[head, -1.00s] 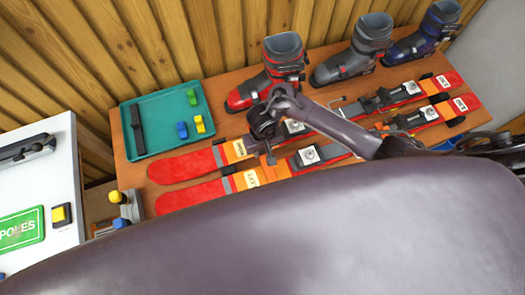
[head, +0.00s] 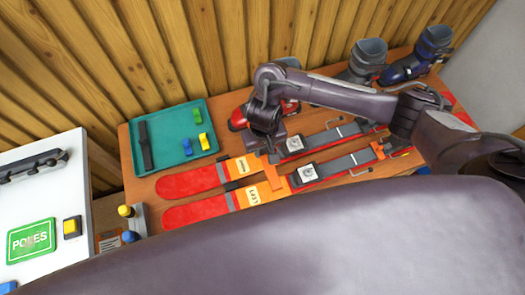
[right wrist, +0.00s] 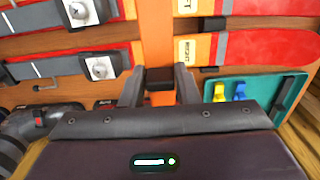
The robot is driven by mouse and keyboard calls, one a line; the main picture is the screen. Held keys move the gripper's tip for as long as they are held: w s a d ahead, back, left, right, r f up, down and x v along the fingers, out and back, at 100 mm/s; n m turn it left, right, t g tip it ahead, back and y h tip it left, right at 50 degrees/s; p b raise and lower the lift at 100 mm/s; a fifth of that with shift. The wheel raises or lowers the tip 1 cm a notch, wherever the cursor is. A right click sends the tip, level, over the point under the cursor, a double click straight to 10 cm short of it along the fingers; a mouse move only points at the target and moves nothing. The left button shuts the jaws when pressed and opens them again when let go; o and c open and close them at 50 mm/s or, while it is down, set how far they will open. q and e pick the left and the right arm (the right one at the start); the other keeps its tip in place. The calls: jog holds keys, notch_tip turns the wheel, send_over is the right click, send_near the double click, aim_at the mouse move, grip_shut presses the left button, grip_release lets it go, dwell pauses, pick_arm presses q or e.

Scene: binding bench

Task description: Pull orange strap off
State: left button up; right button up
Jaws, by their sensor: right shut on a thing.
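Two red and orange skis lie side by side on the wooden bench, the far ski (head: 190,181) and the near ski (head: 196,211). An orange strap (head: 273,179) crosses the gap between them; in the right wrist view the strap (right wrist: 156,35) runs over the nearest ski to my fingers. My right gripper (head: 268,150) is over the far ski, beside its label. In the right wrist view my right gripper (right wrist: 160,84) is shut on the strap's end, with a dark piece between the fingers. The strap's underside is hidden. My left gripper is not in view.
A teal tray (head: 170,130) holds a dark strip and small coloured blocks at the bench's back left. Ski boots (head: 365,60) stand along the back; my arm partly hides the red one. A white table (head: 50,190) stands left. Bindings (head: 308,173) stick up from the skis.

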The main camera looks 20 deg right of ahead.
jog(key=shift+r, duration=4.1)
